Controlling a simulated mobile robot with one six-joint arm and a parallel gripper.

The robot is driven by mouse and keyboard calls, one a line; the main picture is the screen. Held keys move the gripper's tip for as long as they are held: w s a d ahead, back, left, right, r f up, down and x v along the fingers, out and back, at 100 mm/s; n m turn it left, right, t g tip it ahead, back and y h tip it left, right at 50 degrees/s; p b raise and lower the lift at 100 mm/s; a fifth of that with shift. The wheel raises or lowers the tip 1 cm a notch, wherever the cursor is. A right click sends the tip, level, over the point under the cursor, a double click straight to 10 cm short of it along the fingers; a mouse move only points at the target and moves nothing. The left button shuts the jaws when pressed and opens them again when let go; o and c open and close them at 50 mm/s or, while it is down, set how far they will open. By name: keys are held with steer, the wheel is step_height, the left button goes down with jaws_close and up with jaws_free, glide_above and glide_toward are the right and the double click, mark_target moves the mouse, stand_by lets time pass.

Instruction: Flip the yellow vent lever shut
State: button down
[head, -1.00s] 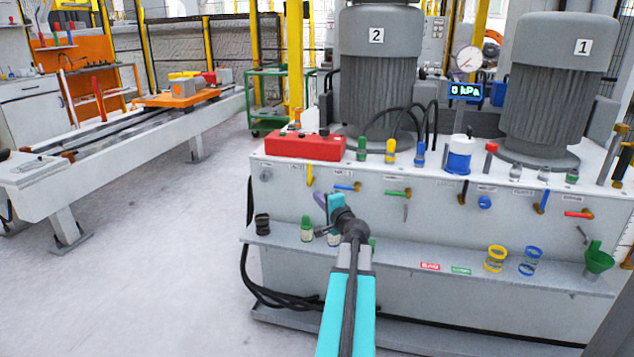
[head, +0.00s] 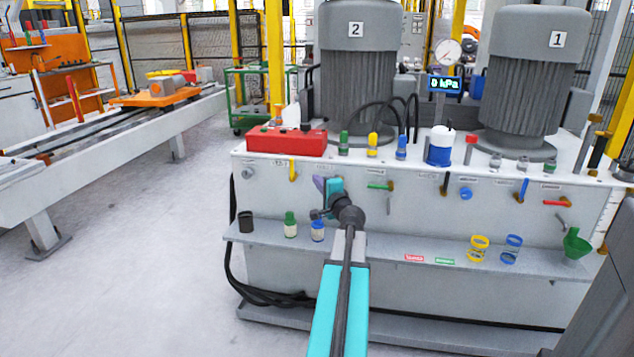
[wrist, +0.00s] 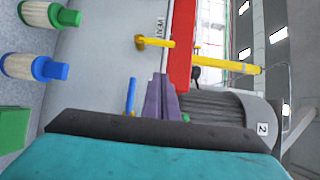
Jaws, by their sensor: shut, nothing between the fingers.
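The yellow vent lever (head: 292,170) is on the front panel of the white cabinet, below the red box. In the wrist view the lever (wrist: 157,43) lies beside the VENT label, its handle running along the picture toward the red box. My gripper (head: 319,184) is just right of the lever in the head view and appears apart from it. Its purple fingers (wrist: 166,98) are shut and empty in the wrist view. A blue lever (wrist: 131,95) shows close beside the fingers.
A red box (head: 287,140) sits on the cabinet top above the lever. Green-capped (head: 290,226) and blue-capped (head: 317,231) bottles and a black cup (head: 245,221) stand on the shelf (head: 380,247) below. A green-handled lever (head: 379,186) is to the right.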

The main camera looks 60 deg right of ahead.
mark_target(293, 168)
steer(key=w+d, duration=0.5)
steer(key=w, duration=0.5)
steer(key=shift+w+b, duration=0.35)
steer(key=shift+b, duration=0.1)
steer(key=shift+s+r+p, duration=0.1)
steer(key=shift+r+p, duration=0.05)
steer(key=shift+p, duration=0.25)
stand_by(0.3)
steer(key=shift+w+n+p, duration=0.2)
steer(key=shift+n+p, duration=0.1)
steer(key=shift+p, duration=0.05)
